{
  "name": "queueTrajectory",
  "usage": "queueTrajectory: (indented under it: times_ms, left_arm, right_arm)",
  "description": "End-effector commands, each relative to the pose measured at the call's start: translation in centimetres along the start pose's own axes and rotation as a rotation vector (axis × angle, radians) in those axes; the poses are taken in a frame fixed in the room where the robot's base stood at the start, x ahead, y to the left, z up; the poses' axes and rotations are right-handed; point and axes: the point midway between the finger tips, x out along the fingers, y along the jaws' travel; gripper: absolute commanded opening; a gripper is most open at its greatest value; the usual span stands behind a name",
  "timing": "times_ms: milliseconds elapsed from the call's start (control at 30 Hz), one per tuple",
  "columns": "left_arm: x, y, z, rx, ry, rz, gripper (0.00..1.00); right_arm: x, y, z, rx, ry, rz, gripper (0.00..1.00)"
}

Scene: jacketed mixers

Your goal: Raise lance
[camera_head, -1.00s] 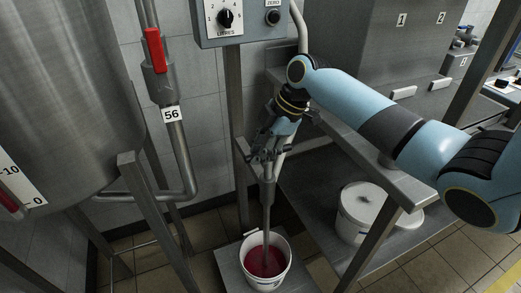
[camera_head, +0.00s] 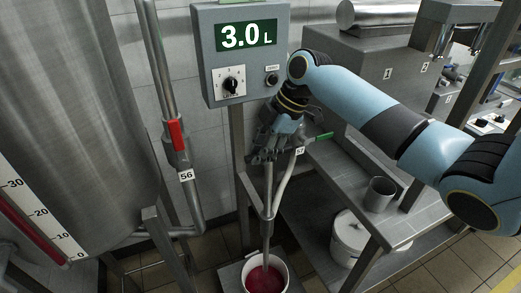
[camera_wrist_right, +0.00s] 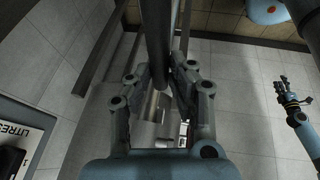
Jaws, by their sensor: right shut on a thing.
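The lance (camera_head: 268,188) is a slim upright grey metal tube. My right gripper (camera_head: 267,155) is shut around its upper part, which also passes between the fingers in the right wrist view (camera_wrist_right: 157,45). Below the gripper the tube meets a wider fitting (camera_head: 267,215), where a pale pipe joins from the right. Its lower part goes down into a white bucket (camera_head: 282,283) of red liquid (camera_head: 264,281); I cannot tell whether its tip is in the liquid. My left gripper (camera_wrist_right: 287,98) appears small in the wrist view, away from the lance; its opening is unclear.
A grey box (camera_head: 238,52) reads 3.0 L above left of the gripper. A steel tank (camera_head: 85,110) and a red-handled pipe (camera_head: 176,135) stand at left. A steel bench (camera_head: 350,195) with a metal cup (camera_head: 380,194) is close at right, a lidded white tub (camera_head: 348,236) below.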

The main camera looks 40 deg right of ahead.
Motion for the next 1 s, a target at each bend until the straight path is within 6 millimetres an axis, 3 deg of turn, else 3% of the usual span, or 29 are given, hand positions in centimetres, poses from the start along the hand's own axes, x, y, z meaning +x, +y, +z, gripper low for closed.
queueTrajectory:
  times_ms: [200,233,400,767,1000]
  left_arm:
    - [0.1,0.0,-0.1,0.000,0.001,0.000,0.42]
    - [0.1,0.0,-0.1,0.000,0.000,0.000,0.42]
    - [0.1,0.0,0.0,0.000,0.000,0.000,0.42]
    - [0.1,-0.1,0.2,0.000,-0.002,-0.001,0.42]
    - [0.1,0.0,0.1,0.000,-0.001,0.000,0.42]
  right_arm:
    - [-0.4,0.6,-0.2,-0.006,0.002,0.016,0.00]
    - [-0.4,0.6,-0.2,-0.007,0.002,0.016,0.21]
    - [-0.3,0.5,-0.2,-0.006,0.002,0.014,0.42]
    - [-0.9,0.4,-0.1,-0.005,0.001,0.011,0.42]
    - [-5.8,0.4,0.1,-0.008,-0.003,0.014,0.42]
